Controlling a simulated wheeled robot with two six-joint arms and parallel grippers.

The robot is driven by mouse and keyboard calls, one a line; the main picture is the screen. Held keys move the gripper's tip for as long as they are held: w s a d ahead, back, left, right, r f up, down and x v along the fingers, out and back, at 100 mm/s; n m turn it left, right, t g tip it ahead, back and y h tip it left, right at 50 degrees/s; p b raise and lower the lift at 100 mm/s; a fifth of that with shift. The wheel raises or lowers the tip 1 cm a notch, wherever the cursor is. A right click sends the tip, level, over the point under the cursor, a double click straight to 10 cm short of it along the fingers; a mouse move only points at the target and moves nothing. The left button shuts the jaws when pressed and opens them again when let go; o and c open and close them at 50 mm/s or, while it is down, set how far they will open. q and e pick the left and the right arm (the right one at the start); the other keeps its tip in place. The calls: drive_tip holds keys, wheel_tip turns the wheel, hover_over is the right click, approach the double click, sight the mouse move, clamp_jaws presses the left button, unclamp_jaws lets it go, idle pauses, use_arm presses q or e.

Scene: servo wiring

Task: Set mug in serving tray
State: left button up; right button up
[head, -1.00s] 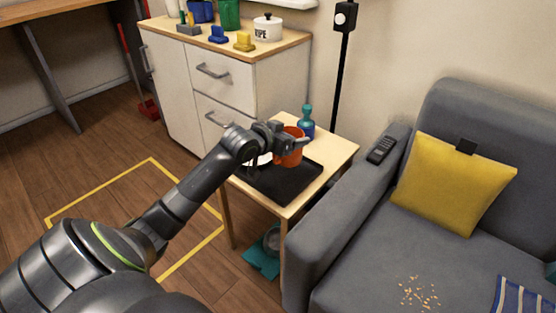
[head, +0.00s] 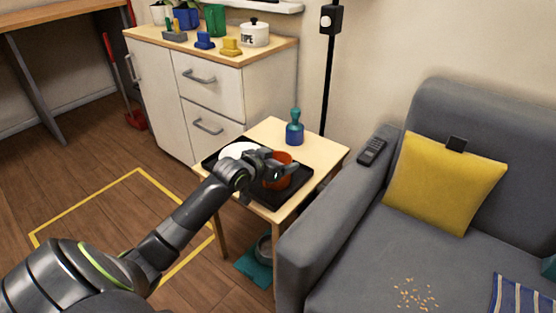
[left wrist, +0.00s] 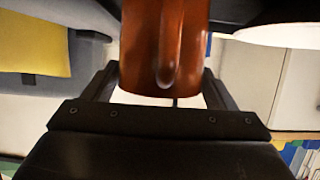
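The orange-red mug (head: 281,172) is at the right part of the black serving tray (head: 294,194), which lies on the small wooden side table. My left gripper (head: 277,168) reaches in from the left and is shut on the mug. In the left wrist view the mug (left wrist: 165,45) fills the space between the two fingers, its handle facing the camera. The mug looks upright; I cannot tell whether its base touches the tray. A white plate (head: 238,150) lies on the tray's left part, partly hidden by my gripper. My right gripper is not in view.
A blue and teal bottle (head: 294,131) stands on the side table (head: 322,153) behind the tray. The grey sofa arm (head: 335,205) is close on the right, with a black remote (head: 371,152) on it. A white cabinet (head: 215,90) stands behind.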

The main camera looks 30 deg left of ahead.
use_arm(q)
drive_tip(key=shift+o, duration=1.3)
drive_tip(key=shift+r, duration=0.1)
